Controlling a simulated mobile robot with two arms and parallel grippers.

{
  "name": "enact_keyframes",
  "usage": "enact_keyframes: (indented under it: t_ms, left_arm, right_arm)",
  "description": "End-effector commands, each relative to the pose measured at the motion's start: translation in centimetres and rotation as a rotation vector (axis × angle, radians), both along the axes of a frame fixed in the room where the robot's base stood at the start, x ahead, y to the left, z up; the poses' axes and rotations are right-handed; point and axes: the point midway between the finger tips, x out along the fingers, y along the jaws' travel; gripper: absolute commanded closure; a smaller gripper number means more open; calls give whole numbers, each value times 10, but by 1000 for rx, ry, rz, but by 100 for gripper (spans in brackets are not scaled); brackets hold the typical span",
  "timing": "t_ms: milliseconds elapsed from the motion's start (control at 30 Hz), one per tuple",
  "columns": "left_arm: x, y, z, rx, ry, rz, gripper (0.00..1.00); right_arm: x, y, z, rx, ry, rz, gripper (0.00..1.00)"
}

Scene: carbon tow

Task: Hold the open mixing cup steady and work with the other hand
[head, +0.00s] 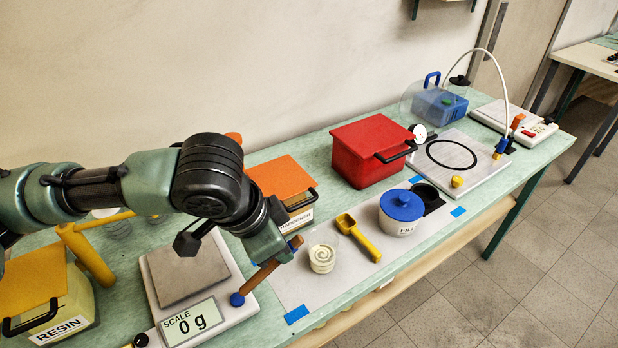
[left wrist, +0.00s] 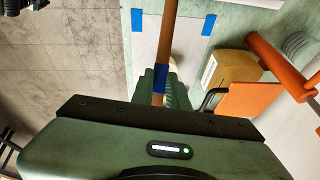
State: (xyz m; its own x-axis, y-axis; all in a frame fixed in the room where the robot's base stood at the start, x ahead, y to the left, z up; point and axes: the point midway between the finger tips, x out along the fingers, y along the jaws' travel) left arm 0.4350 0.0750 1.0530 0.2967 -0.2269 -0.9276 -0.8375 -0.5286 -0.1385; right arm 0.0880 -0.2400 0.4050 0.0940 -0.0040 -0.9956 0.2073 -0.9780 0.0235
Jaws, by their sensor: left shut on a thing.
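My left gripper (head: 277,258) is shut on a brown stick (head: 259,278), which also shows in the left wrist view (left wrist: 170,30) with a blue band at the jaws (left wrist: 158,92). The stick slants down to the left, over the scale's right edge. A small cream cup (head: 322,259), open with a spiral on top, stands upright on the pale mat just right of the gripper. The gripper is apart from it. A yellow scoop (head: 358,237) lies to the cup's right. My right gripper is in neither view.
The scale (head: 192,323) reads 0 g with its plate bare. The orange-lidded hardener box (head: 283,180) is behind the gripper, the resin box (head: 60,310) at far left. A blue-lidded tub (head: 402,212) and a red box (head: 370,150) stand right. The mat's front is clear.

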Motion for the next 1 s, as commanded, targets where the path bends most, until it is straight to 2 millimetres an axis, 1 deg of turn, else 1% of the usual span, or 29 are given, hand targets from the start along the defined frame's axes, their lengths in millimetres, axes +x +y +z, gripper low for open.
enact_keyframes:
  t_ms: [167,300,400,600,700,833,1000]
  left_arm:
    - [18,-16,13,-190,-111,-258,100]
    - [34,-30,29,-368,-175,-449,100]
    - [47,-39,44,-491,-207,-552,100]
    - [71,-48,73,-691,-250,-670,100]
    - [79,-48,83,-741,-264,-686,100]
    - [81,-48,84,-760,-269,-692,100]
    - [81,-48,72,-757,-269,-693,100]
  right_arm:
    - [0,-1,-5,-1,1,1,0]
    - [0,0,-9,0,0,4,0]
    - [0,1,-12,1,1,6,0]
    - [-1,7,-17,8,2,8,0]
    - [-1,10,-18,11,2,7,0]
    - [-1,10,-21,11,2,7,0]
    - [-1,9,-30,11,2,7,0]
